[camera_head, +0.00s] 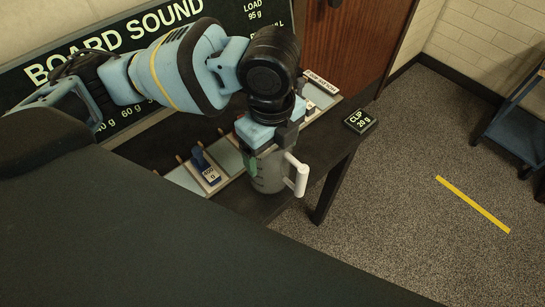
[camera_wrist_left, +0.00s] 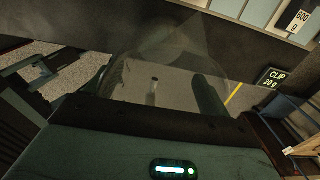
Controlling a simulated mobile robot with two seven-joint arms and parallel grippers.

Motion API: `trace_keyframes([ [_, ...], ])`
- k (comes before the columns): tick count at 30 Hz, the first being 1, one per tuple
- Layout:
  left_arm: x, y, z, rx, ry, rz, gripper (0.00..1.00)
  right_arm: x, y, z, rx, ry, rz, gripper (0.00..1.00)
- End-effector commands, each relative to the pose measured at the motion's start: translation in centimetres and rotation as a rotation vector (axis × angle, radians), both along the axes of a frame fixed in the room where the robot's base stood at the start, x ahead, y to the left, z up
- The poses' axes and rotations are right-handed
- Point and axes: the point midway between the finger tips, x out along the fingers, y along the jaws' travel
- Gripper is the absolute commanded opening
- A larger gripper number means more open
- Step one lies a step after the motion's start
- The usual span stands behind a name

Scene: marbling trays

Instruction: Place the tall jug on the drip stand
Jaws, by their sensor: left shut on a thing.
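The tall jug (camera_head: 268,178) is a clear grey vessel with a white handle on its right side. It looks roughly upright at the front of the dark table. My left gripper (camera_head: 262,145) comes down from above and is shut on the jug near its top. In the left wrist view the clear jug (camera_wrist_left: 165,55) fills the space between the fingers of my left gripper (camera_wrist_left: 158,92). I cannot tell whether the jug's base touches the table. I cannot make out the drip stand in either view. My right gripper is not in view.
A pale divided tray (camera_head: 185,179) runs along the dark table (camera_head: 335,150), with a labelled weight block (camera_head: 207,174) in it. A CLIP 20 g block (camera_head: 360,122) sits at the right end. A lettered board (camera_head: 110,50) stands behind. A blue cart (camera_head: 515,130) stands at far right.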

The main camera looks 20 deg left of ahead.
Motion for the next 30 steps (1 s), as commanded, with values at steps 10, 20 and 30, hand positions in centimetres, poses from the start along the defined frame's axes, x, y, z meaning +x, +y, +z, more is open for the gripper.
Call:
trace_keyframes([
  [10, -0.2, -0.1, -3.2, 0.0, 0.003, -0.004, 0.55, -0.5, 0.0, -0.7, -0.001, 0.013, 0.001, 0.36],
  [20, -0.2, -0.2, -3.5, 0.001, 0.004, -0.003, 0.9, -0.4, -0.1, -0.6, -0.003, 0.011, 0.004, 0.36],
  [30, -0.2, -0.2, -3.4, 0.001, 0.004, -0.004, 1.0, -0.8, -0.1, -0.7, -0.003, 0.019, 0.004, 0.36],
])
